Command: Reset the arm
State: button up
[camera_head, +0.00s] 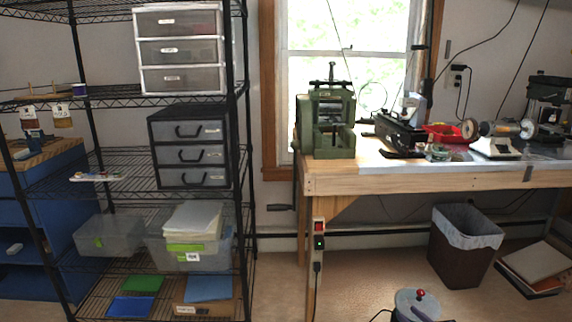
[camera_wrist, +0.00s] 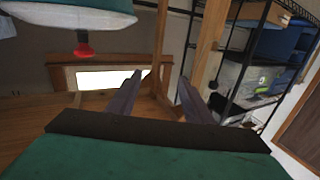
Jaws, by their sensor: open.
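My gripper (camera_wrist: 161,80) shows in the wrist view, with two grey fingers standing apart and nothing between them. It is open and empty. The wrist view is turned over and tilted. It shows wooden posts and a wooden surface beyond the fingers, and the fingers hold nothing of the room. I cannot make out my gripper in the head view.
A black wire shelf (camera_head: 110,155) with drawers and bins stands at left. A wooden workbench (camera_head: 430,182) at right carries a green rolling mill (camera_head: 333,140) and tools. A lined waste bin (camera_head: 455,258) stands below it. Carpet is open between shelf and bench.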

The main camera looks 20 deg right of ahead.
jog(key=w+a+r+y+p, duration=0.1)
jog(key=w+a+r+p, duration=0.15)
jog(key=w+a, duration=0.45)
jog(key=w+a+r+n+g+y+p, duration=0.1)
jog(key=w+a+r+p, duration=0.2)
jog(key=a, duration=0.7)
jog(key=w+a+r+y+p, duration=0.1)
jog(key=w+a+p, duration=0.1)
jog(key=w+a, duration=0.55)
jog(key=w+a+m+g+h+p, duration=0.25)
jog(key=a+p, duration=0.45)
jog(key=a, duration=1.2)
jog(key=s+a+f+m+g+h+p, duration=0.1)
jog(key=s+a+f+g+h+p, duration=0.25)
jog(key=s, duration=0.65)
jog(key=s+a+f+g+p, duration=0.2)
jog(key=s+a+f+g, duration=0.3)
jog(key=s, duration=0.5)
jog(key=s+a+r+n+g, duration=0.1)
jog(key=s+g, duration=0.4)
jog(key=s, duration=0.7)
jog(key=s+a+r+g+y, duration=0.1)
jog(key=s+g, duration=0.5)
jog(key=s, duration=0.6)
jog(key=shift+s+a+n, duration=0.25)
jog(key=shift+a+n, duration=0.1)
jog(key=shift+a, duration=0.2)
jog(key=shift+r, duration=0.1)
